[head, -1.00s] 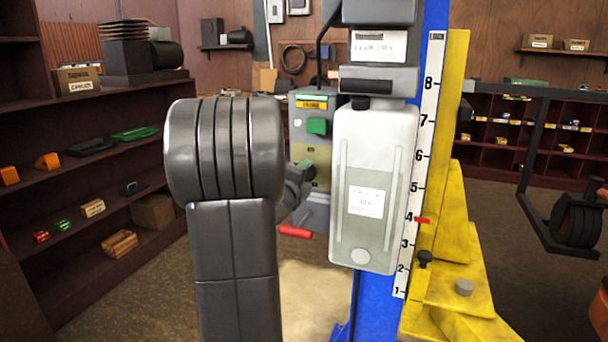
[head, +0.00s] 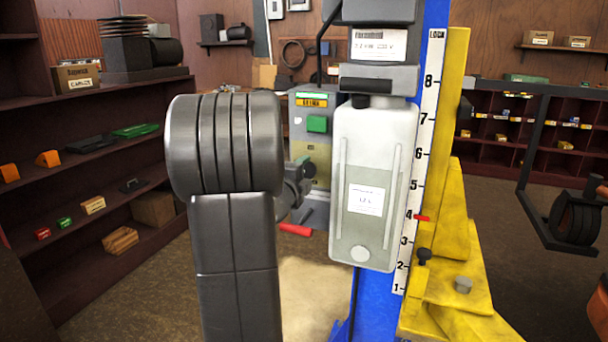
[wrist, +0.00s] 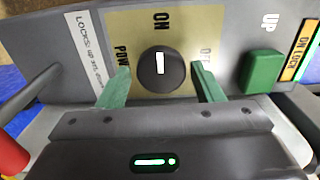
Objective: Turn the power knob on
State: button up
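The power knob (wrist: 160,69) is round and black with a white mark, on a beige plate of the grey control box (head: 311,110). In the wrist view the white mark stands upright in the picture, in line with the ON label (wrist: 161,20) above it. The OFF label (wrist: 206,50) is to its right. My gripper (wrist: 161,72) is open, with one green finger on each side of the knob and a visible gap to it on both sides.
The green UP button (wrist: 262,72) sits right of the knob in the wrist view. A red-ended lever (head: 295,230) sticks out below the box. A translucent tank (head: 374,185) and the blue lift column (head: 371,300) stand right of it. Shelves (head: 90,200) line the left side.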

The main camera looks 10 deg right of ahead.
jog(key=shift+o, duration=0.6)
jog(key=b+v, duration=0.2)
jog(key=v, duration=1.1)
jog(key=shift+s+a, duration=0.25)
jog(key=shift+s, duration=0.1)
jog(key=p+x, duration=0.2)
jog(key=x, duration=1.2)
jog(key=shift+s+a, duration=0.1)
